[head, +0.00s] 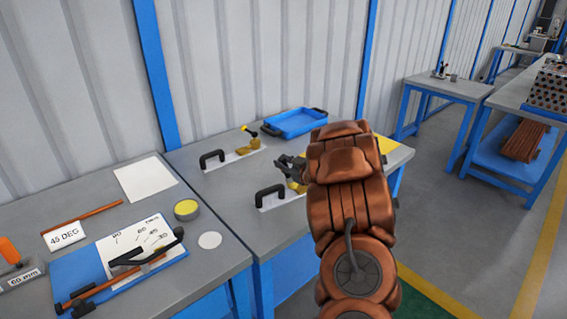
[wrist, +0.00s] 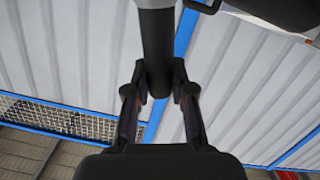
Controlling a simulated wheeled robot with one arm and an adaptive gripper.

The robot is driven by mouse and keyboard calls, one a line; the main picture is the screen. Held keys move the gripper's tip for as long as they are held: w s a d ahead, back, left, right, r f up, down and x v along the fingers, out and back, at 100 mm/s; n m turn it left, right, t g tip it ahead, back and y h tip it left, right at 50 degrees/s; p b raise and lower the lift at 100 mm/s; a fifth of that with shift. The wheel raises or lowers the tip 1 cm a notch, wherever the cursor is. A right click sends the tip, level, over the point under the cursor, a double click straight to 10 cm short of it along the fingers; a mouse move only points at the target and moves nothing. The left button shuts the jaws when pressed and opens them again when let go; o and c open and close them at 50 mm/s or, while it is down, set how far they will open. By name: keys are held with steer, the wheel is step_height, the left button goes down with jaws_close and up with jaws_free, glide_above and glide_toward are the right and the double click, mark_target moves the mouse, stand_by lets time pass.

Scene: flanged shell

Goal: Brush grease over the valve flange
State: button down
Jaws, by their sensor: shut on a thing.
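My gripper (head: 290,165) is over the bench in the head view, just above a brass fitting (head: 298,187) on the nearer white plate. In the wrist view my gripper (wrist: 160,92) is shut on a dark round handle (wrist: 157,45), which runs up out of the picture past a pale band. I cannot see its working end, nor whether it touches the fitting. A second brass fitting (head: 247,147) with a yellow and black part sits on the farther plate. A round tin with a yellow top (head: 187,207) stands on the left bench.
Black U-shaped handles (head: 270,190) (head: 212,156) rise from both plates. A blue tray (head: 295,122) lies behind. The left bench holds a white sheet (head: 145,178), a blue angle board (head: 95,268) and a white disc (head: 210,240). A blue-framed table (head: 445,88) stands apart at right.

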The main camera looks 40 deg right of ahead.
steer(key=shift+f+b, duration=0.4)
steer(key=shift+f, duration=0.35)
stand_by(0.3)
steer(key=shift+s+d+r+p, duration=0.15)
steer(key=shift+d+p, duration=0.4)
steer(key=shift+d, duration=0.2)
steer(key=shift+s+d+p, duration=0.15)
steer(key=shift+d+p, duration=0.25)
steer(key=shift+d, duration=0.4)
steer(key=d+p, duration=0.2)
steer(key=d, duration=0.1)
steer(key=shift+s, duration=0.35)
